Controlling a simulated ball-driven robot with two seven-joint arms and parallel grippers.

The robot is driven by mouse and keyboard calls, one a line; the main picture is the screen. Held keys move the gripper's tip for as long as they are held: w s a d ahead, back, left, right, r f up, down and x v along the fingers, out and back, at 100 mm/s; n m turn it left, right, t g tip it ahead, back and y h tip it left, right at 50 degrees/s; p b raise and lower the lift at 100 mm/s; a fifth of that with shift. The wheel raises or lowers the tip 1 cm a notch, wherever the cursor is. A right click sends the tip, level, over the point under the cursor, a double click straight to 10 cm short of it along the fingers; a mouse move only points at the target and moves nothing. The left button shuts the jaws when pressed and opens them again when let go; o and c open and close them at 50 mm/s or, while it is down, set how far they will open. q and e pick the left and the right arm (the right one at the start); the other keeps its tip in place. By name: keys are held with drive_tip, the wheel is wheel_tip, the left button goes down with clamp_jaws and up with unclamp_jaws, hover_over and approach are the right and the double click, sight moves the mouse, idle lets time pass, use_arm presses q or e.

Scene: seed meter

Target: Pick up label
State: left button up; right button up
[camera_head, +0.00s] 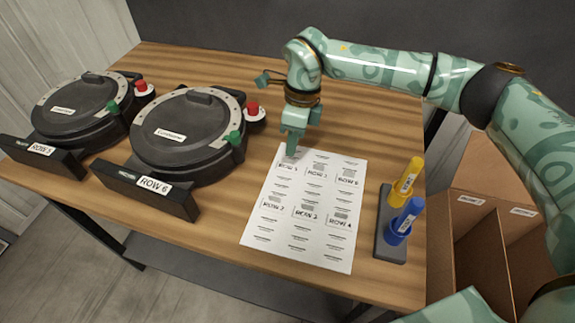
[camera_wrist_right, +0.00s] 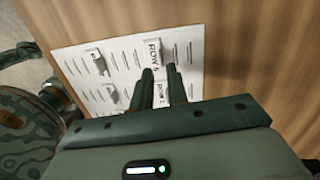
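A white label sheet (camera_head: 300,240) lies on the table, with printed lines and several small labels marked ROW. My right gripper (camera_head: 291,152) points down over the sheet's far left corner, close to a label (camera_head: 287,166) there. A label reading ROW 5 (camera_wrist_right: 155,52) lies just past the fingertips. Another ROW label (camera_wrist_right: 160,87) shows partly between the fingers. Whether the fingertips touch the paper cannot be told. My left gripper is not in view.
Two black round seed meters (camera_head: 188,135) (camera_head: 80,108) with ROW tags stand at left. A dark holder (camera_head: 390,245) with a yellow marker (camera_head: 408,178) and a blue marker (camera_head: 404,220) stands right of the sheet. A cardboard box (camera_head: 490,235) is beyond the table's right edge.

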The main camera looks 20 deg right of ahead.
sight(289, 159)
drive_tip(key=f, duration=0.3)
drive_tip(key=f+b, duration=0.1)
drive_tip(key=shift+a+f, duration=0.15)
drive_tip(key=shift+a, duration=0.15)
clamp_jaws()
